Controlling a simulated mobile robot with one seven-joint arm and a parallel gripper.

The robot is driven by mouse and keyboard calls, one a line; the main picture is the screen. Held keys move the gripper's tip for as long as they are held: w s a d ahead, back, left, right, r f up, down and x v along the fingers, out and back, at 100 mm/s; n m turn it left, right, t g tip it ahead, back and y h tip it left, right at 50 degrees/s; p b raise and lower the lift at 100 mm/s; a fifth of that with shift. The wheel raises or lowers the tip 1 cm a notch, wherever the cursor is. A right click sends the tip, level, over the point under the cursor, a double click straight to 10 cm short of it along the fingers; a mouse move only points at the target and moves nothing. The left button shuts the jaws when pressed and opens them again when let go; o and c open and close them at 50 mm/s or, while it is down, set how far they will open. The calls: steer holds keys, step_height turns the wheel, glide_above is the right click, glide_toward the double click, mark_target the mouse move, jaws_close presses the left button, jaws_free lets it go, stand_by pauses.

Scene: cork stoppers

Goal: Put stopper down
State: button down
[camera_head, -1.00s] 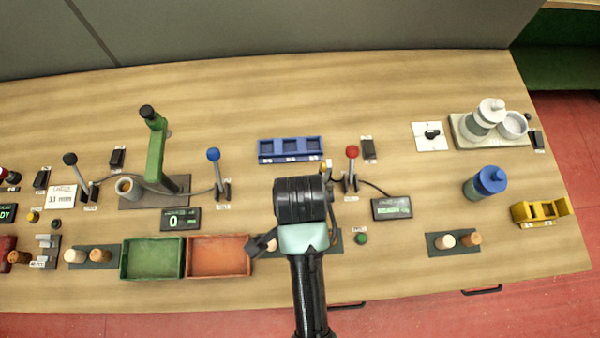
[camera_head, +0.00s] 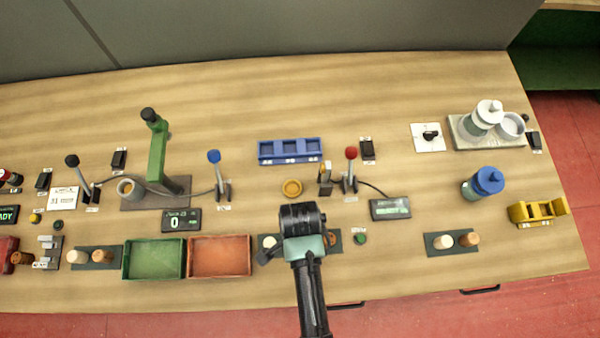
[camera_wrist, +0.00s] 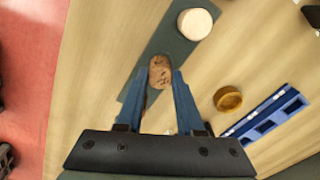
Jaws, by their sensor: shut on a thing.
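A brown speckled cork stopper (camera_wrist: 160,70) is between the blue fingertips of my gripper (camera_wrist: 161,83) in the wrist view. The fingers are shut on it. It is over the dark grey mat (camera_wrist: 146,62); I cannot tell whether its bottom touches the mat. A pale stopper (camera_wrist: 195,24) stands on the same mat, apart from the held one.
An orange tray (camera_head: 219,272) lies left of the mat, beside a green tray (camera_head: 153,275). A round yellow-brown dish (camera_head: 291,188) and a blue rack (camera_head: 290,159) lie behind my gripper. A red-knobbed lever (camera_head: 351,154) and a green button (camera_head: 360,239) are to the right.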

steer(key=shift+f, duration=0.2)
steer(key=c, duration=0.5)
jaws_free()
steer(key=shift+c, duration=0.2)
steer(key=shift+r, duration=0.2)
